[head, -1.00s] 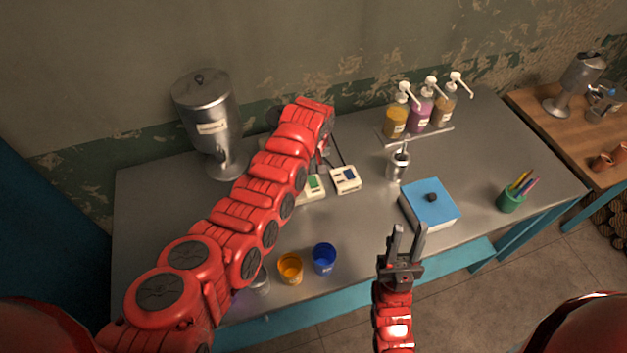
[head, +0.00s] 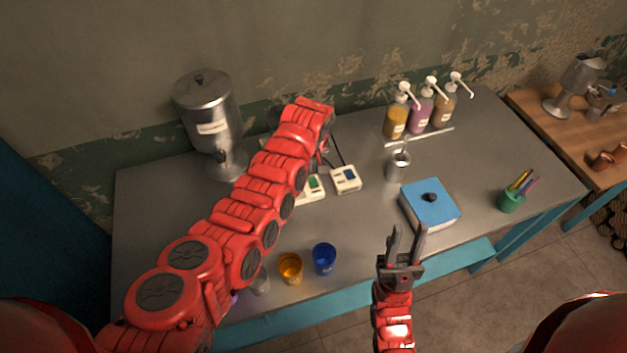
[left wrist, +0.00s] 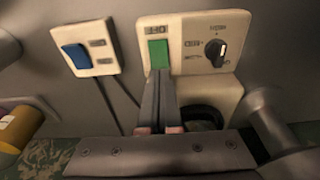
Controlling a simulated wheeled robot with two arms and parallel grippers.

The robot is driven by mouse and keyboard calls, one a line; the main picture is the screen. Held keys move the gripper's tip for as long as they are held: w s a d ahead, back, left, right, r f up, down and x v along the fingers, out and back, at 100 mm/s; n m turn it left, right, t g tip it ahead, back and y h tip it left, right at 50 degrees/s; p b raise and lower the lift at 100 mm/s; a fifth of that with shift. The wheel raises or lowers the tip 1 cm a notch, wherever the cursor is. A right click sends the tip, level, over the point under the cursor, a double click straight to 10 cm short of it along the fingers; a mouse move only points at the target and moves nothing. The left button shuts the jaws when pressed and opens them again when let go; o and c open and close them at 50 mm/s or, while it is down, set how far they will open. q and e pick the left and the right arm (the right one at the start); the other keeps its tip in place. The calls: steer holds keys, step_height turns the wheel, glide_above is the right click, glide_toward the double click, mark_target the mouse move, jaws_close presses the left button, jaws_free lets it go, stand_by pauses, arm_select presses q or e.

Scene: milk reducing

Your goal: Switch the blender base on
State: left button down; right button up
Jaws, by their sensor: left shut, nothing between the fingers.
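A cream control box with a green rocker switch (left wrist: 158,54) and a dark dial (left wrist: 214,52) is in the left wrist view; I take it for the blender base (left wrist: 186,30). It shows partly in the head view (head: 313,188), behind my left arm. My left gripper (left wrist: 161,74) is shut and empty, with its fingertips at the lower edge of the green switch. I cannot tell whether they touch it. In the head view the left fingers are hidden by the arm.
A second cream box with a blue switch (head: 347,178) stands beside it, with dark cables. A metal urn (head: 205,110), metal cup (head: 397,166), pump bottles (head: 420,112), blue lidded box (head: 428,207), orange cup (head: 290,268) and blue cup (head: 324,258) are on the table (head: 365,225).

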mark_target(312, 178)
arm_select(q)
steer(key=shift+f+b, duration=0.8)
steer(key=shift+f, duration=0.2)
stand_by(0.8)
steer(key=shift+r, duration=0.15)
step_height(312, 178, up, 2)
steer(key=shift+p, duration=0.5)
steer(key=shift+r+p, duration=0.35)
steer(key=shift+r, duration=2.05)
